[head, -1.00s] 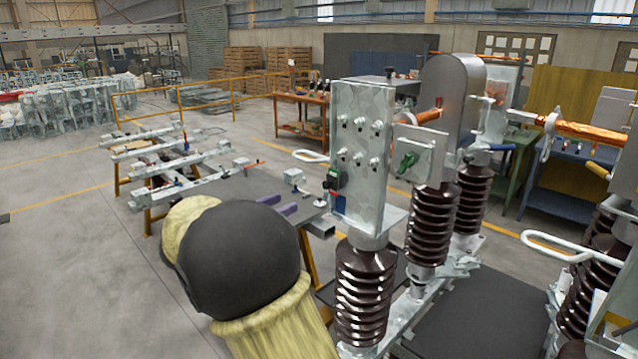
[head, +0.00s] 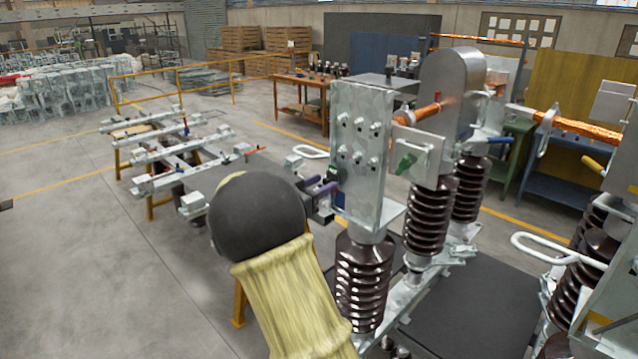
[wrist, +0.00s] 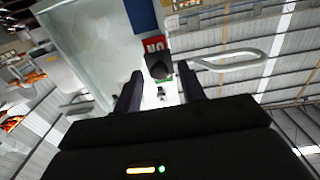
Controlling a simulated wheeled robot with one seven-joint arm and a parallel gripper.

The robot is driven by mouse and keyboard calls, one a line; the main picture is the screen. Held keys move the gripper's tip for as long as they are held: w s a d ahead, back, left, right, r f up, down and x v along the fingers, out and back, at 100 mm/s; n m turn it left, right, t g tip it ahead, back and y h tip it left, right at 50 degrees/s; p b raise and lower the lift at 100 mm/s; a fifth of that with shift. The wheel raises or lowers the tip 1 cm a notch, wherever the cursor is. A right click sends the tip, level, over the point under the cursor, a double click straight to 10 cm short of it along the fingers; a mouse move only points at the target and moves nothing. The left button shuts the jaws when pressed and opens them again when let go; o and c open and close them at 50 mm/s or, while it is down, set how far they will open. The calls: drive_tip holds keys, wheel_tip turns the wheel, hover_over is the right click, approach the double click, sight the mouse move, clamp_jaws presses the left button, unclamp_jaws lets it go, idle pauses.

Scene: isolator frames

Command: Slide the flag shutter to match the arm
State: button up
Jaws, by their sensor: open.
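The flag shutter shows in the wrist view as a small dark block with a red label (wrist: 154,45), its lettering upside down and seemingly reading ON. A black knob (wrist: 159,68) sits beside the red, with a sliver of green past it. My gripper (wrist: 160,72) is open, with one dark finger on each side of the knob; contact cannot be told. A copper-coloured arm (head: 420,115) lies between the plate and a grey rounded housing (head: 452,85).
Brown ribbed insulators (head: 362,285) stand below the plate. A white loop handle (head: 312,152) sticks out left of the plate. Another frame with a loop handle (head: 550,247) is at the right.

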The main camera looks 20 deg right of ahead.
drive_tip(key=shift+c, duration=0.4)
clamp_jaws()
drive_tip(key=shift+r+p, duration=0.7)
drive_tip(key=shift+r, duration=0.5)
drive_tip(key=shift+c, duration=0.3)
unclamp_jaws()
drive_tip(key=shift+o, duration=0.7)
drive_tip(key=shift+f, duration=0.1)
